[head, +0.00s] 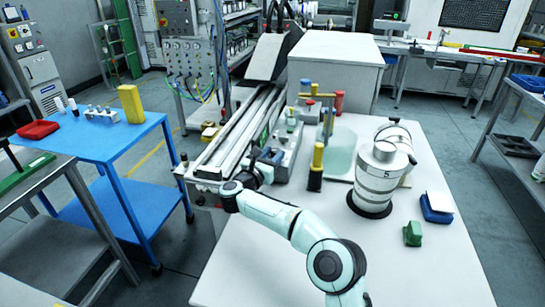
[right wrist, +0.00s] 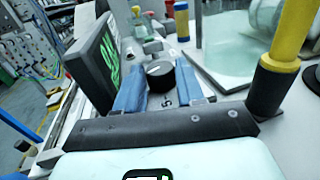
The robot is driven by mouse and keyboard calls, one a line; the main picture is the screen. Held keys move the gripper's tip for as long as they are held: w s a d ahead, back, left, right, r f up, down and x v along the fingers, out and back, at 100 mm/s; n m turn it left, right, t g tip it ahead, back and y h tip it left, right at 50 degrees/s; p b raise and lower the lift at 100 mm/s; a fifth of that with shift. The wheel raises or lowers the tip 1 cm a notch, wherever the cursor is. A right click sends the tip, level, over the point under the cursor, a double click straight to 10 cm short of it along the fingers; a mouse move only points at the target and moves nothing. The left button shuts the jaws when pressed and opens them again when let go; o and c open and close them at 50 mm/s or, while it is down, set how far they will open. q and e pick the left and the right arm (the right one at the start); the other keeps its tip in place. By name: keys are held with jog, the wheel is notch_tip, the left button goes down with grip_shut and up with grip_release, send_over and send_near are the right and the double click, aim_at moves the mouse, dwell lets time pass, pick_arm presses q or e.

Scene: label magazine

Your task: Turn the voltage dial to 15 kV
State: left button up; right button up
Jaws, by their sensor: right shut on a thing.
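The pointer lies roughly crosswise. Below the dial a small mark like a 5 shows; the rest of the scale is hidden or too small to read. My right gripper (right wrist: 160,88) has its two blue fingers shut on the dial, one on each side. Beside it a dark display (right wrist: 97,62) shows green digits seen too steeply to read. In the head view my right gripper (head: 266,162) hides the dial. My left gripper is not in view.
A yellow-and-black tool (head: 316,168) stands upright close to the right of the gripper. The white table (head: 420,270) is clear at the front right.

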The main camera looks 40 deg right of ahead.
jog(key=o, duration=1)
jog(key=shift+r, duration=0.15)
